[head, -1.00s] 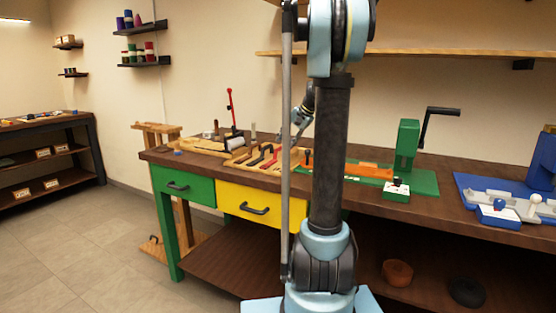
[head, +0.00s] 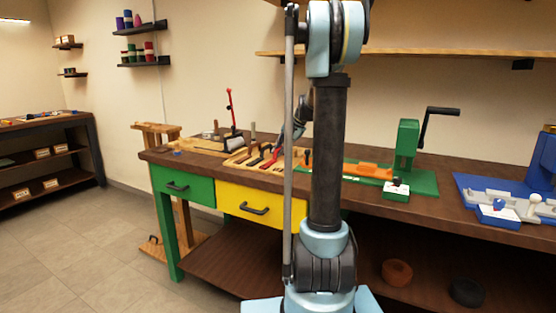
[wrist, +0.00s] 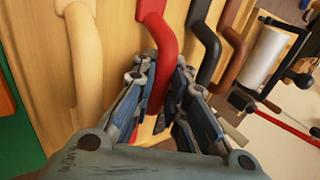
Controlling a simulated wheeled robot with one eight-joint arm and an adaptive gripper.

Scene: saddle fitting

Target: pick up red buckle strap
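The red buckle strap (wrist: 160,45) lies on a pale wooden board (wrist: 120,25) in the wrist view, its bent end running down between my fingers. My gripper (wrist: 162,75) has one finger on each side of it and looks open. Whether the fingers touch the strap cannot be told. In the head view the red strap (head: 271,161) shows on the workbench, and my gripper (head: 278,148) is low over it, partly hidden by my arm.
A cream strap (wrist: 86,50) lies left of the red one. A black strap (wrist: 207,45) and a brown strap (wrist: 236,55) lie close on its right. A white roller (wrist: 265,55) stands beyond. A green press (head: 407,145) stands farther right on the bench.

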